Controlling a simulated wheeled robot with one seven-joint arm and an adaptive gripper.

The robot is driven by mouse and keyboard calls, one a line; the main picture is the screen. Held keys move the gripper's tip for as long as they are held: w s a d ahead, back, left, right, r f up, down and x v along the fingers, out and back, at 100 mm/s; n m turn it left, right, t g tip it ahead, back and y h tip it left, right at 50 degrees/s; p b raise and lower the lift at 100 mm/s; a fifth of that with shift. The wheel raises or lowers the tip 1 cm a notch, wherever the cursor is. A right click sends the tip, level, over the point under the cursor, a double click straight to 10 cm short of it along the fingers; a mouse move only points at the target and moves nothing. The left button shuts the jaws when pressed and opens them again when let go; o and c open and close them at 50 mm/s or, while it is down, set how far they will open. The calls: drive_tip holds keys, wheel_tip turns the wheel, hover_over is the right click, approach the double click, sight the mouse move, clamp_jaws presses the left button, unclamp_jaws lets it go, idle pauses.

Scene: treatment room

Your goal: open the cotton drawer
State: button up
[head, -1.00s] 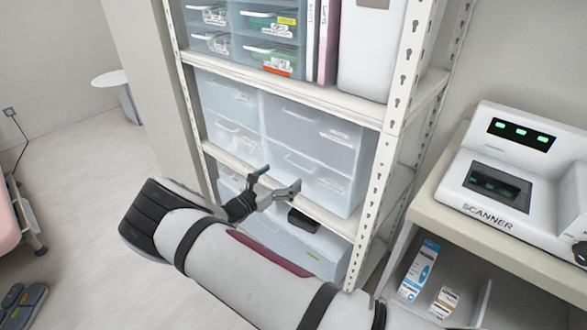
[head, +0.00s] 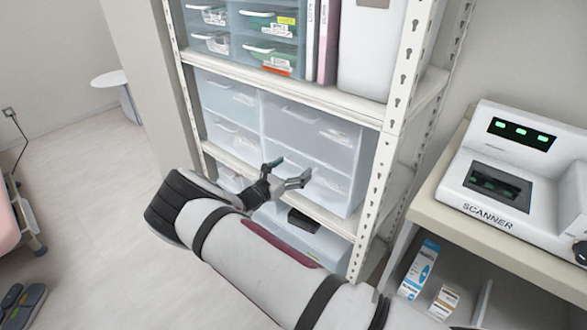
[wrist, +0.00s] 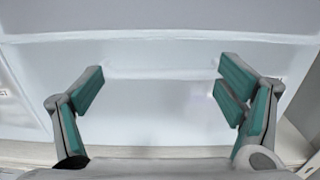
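Translucent drawer units stand on the middle shelf of the white rack. No label marking the cotton drawer is readable. My gripper (head: 287,172) is open and empty in front of the lower right drawer (head: 335,188), partly covering it in the head view. In the wrist view, a pale drawer front (wrist: 160,112) fills the space ahead, with a pale horizontal handle (wrist: 160,73) between the two spread teal-padded fingers. The fingers appear clear of the handle. The drawer looks shut. An upper right drawer (head: 308,122) sits above it, also shut.
The shelf board (head: 330,218) runs just below the gripper, and a rack post (head: 384,170) stands to the right. A dark box-like object (head: 303,221) is below the gripper. A scanner (head: 515,175) sits on the counter at right.

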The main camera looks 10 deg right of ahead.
drive_tip(key=shift+s+d, duration=0.1)
drive_tip(key=shift+c, duration=0.5)
drive_tip(key=v, duration=2.2)
drive_tip(key=shift+s, duration=0.1)
drive_tip(key=shift+c, duration=1.2)
drive_tip(key=shift+s+r, duration=0.1)
drive_tip(key=shift+s, duration=0.1)
clamp_jaws()
drive_tip(key=o, duration=1.8)
unclamp_jaws()
drive_tip(key=shift+w+a, duration=0.1)
drive_tip(key=shift+a, duration=0.25)
drive_tip(key=shift+c, duration=0.2)
drive_tip(key=v, duration=1.2)
drive_tip(key=shift+c, duration=0.2)
